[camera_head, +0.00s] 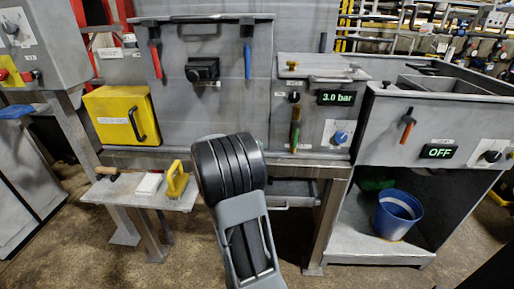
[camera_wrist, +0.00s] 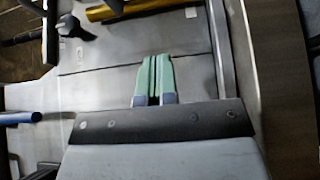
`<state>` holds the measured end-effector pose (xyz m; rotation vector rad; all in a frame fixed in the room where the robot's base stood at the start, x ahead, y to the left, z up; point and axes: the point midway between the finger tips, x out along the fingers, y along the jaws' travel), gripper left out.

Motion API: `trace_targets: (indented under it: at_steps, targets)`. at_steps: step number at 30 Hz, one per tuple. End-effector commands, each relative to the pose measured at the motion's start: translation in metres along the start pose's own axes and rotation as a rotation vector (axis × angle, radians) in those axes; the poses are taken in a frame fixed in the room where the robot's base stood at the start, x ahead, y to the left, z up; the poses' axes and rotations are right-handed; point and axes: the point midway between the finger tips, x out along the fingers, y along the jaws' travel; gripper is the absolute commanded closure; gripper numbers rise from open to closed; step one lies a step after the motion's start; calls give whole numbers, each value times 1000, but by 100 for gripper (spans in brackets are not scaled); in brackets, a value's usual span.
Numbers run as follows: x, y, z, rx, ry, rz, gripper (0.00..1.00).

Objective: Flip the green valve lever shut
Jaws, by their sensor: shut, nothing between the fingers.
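The green valve lever (camera_head: 295,138) hangs on the grey panel right of centre in the head view, below a small dark knob and left of the blue dial. It looks roughly upright, with a brownish upper part. I cannot pick it out in the wrist view. My gripper (camera_wrist: 153,80) shows in the wrist view with its pale green fingers together and nothing between them. A flat grey surface lies beyond the fingers. In the head view my own dark arm fills the centre and the fingers are not visible.
Around the green lever are a 3.0 bar display (camera_head: 336,98), a blue dial (camera_head: 341,137) and a brass knob (camera_head: 292,65). Red (camera_head: 155,60), blue (camera_head: 248,61) and orange (camera_head: 408,126) levers stand farther off. A small bench (camera_head: 145,201) is at lower left.

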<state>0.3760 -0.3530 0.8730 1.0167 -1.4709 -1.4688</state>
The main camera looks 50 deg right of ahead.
Motion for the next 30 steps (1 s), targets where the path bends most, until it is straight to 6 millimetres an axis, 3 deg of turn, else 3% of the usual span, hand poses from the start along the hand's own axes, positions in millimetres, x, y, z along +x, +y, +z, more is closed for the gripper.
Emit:
trace_targets:
  at_steps: [6,12,21,30]
  targets:
    - [44,-1,1,0,-5,0,100]
    - [76,-1,5,-1,-4,0,100]
    - [95,0,25,-1,-1,-1,100]
    - [98,0,29,-2,0,0,100]
